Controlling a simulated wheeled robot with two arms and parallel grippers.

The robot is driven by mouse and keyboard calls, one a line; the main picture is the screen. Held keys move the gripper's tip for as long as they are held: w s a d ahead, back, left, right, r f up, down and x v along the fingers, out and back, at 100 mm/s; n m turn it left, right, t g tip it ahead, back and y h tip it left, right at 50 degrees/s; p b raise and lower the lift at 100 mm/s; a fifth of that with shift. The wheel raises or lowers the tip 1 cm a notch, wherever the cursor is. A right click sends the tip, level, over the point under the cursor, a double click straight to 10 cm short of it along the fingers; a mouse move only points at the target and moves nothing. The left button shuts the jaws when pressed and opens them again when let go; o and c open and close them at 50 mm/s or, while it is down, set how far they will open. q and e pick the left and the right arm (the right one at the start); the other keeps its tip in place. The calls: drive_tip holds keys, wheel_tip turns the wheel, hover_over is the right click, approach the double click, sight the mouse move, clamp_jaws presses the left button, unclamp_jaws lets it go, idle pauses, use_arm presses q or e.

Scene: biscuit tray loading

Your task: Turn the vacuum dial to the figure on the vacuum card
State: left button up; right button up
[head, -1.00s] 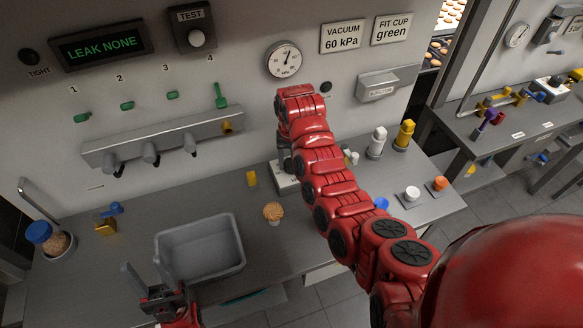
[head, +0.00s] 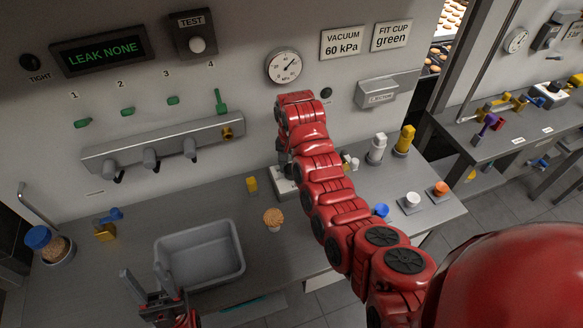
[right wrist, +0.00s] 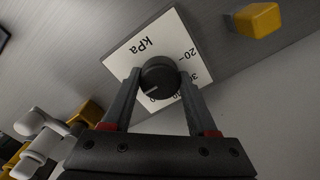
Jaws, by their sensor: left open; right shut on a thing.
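The vacuum card (head: 342,43) on the wall reads 60 kPa. The round gauge (head: 284,68) left of it has its needle pointing to the upper right; its figures are too small to read. In the right wrist view the black vacuum dial (right wrist: 158,78) sits on a white plate marked kPa (right wrist: 122,58). My right gripper (right wrist: 160,72) is shut on the dial, one finger on each side. The figures on the plate are partly hidden. In the head view my right arm covers most of the dial. My left gripper (head: 152,290) is open and empty near the grey tub.
The grey tub (head: 238,270) stands at the counter's front. A biscuit-topped piece (head: 273,218) and a yellow block (head: 252,185) stand between it and my right arm. The screen (head: 104,50) reads LEAK NONE. White and orange cups stand at the right.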

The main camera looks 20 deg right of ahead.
drive_tip(key=o, duration=1.4)
drive_tip(key=shift+c, duration=0.2)
wheel_tip(320, 180, up, 6)
drive_tip(key=p, duration=0.3)
drive_tip(key=shift+d+f, duration=0.1)
drive_tip(key=shift+f, duration=0.05)
wheel_tip(320, 180, up, 12)
drive_tip(key=shift+f, duration=0.15)
